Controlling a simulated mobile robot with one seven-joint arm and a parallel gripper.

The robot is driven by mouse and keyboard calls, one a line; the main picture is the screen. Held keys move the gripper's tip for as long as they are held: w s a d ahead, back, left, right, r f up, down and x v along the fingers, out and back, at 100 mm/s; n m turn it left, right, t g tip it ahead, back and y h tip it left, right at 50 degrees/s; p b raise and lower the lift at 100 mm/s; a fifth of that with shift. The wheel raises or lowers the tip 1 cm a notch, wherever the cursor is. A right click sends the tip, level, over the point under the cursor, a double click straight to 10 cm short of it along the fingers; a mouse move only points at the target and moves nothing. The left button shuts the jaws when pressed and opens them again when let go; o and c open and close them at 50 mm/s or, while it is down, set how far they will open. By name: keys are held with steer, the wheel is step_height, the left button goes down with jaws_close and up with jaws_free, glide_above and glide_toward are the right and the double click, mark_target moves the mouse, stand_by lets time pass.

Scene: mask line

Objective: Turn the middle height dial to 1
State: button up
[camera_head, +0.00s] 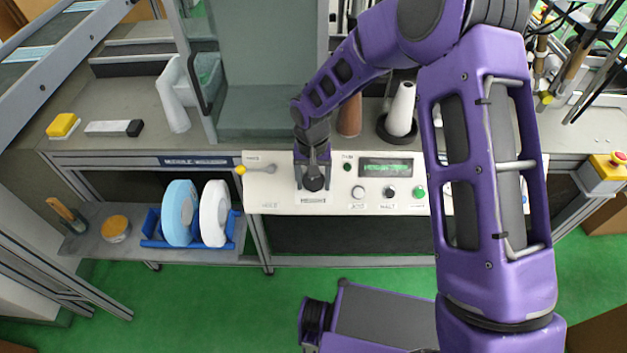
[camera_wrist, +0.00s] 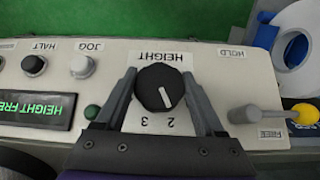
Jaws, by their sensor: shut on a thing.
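The height dial (camera_wrist: 155,88) is a round black knob with a white pointer line on the white control panel. In the wrist view the panel is upside down, with "HEIGHT" above the dial and the numbers 3 and 2 below it. The pointer line slants down and slightly right, toward the 2. The number 1 is not visible. My gripper (camera_wrist: 159,76) has one finger on each side of the dial and is shut on it. In the head view my gripper (camera_head: 312,180) reaches down over the dial, which is partly hidden.
A yellow-tipped hold/free lever (camera_wrist: 275,114) is close beside one finger. Blue and white rolls (camera_head: 180,213) sit on a lower shelf.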

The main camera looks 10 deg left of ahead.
steer(key=shift+c, duration=1.4)
steer(key=shift+b, duration=0.3)
steer(key=shift+f+n+h+b, duration=0.15)
steer(key=shift+n+h+b, duration=0.25)
steer(key=shift+h+b, duration=0.2)
steer(key=shift+n+t+h+b, duration=0.5)
steer(key=shift+n+h+b, duration=0.3)
steer(key=shift+b, duration=0.2)
steer(key=n+t+h+b, duration=0.1)
steer(key=n+h+b, duration=0.1)
steer(key=shift+n+t+h+b, duration=0.3)
steer(key=shift+t, duration=0.1)
steer(key=shift+d+n+t+h+b, duration=0.1)
steer(key=shift+n+t+h+b, duration=0.4)
steer(key=shift+n, duration=0.2)
